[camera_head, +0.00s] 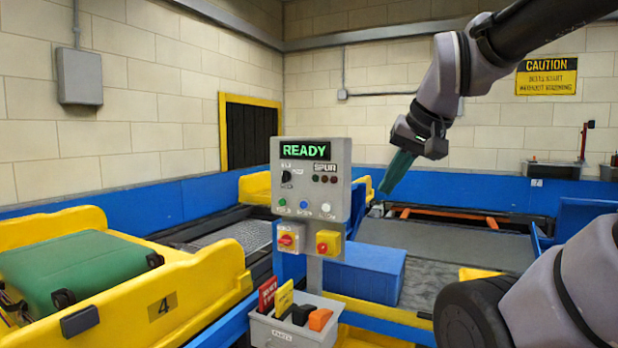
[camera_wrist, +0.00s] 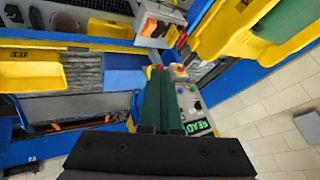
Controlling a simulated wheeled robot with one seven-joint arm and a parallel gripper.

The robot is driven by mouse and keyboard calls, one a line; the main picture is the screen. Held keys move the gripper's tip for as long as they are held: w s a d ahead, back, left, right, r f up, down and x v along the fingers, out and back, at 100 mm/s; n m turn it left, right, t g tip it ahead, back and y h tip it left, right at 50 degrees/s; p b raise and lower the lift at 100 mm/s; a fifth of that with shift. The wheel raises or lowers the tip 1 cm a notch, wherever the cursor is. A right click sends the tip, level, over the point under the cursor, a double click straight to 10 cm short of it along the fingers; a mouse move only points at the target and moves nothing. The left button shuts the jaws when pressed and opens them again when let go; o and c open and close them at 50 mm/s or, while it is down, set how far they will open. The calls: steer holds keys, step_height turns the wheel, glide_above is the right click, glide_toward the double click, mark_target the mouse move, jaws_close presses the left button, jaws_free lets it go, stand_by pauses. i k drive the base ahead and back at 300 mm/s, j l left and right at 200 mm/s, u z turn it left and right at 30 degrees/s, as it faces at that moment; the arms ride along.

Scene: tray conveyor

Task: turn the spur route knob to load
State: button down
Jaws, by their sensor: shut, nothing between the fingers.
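The grey control panel (camera_head: 311,218) stands upright on a post, with a lit READY display (camera_head: 305,150). A small black knob (camera_head: 286,176) sits at its left, with labels around it too small to read surely. A SPUR label is at its right above small lamps. My gripper (camera_head: 384,189) is to the right of the panel, apart from it, its teal fingers shut, empty and slanting down-left. In the wrist view the shut fingers (camera_wrist: 158,72) partly cover the panel; its buttons and READY display (camera_wrist: 197,127) show to their right. The black knob's setting is unclear.
A grey bin (camera_head: 292,331) with coloured tags is beneath. A yellow tray (camera_head: 180,310) holds a green suitcase (camera_head: 80,270) at left. A blue box (camera_head: 362,272) is behind at right.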

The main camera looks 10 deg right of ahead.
mark_target(286, 176)
steer(key=i+l+u, duration=0.6)
steer(key=i+l, duration=0.2)
steer(key=l, duration=0.15)
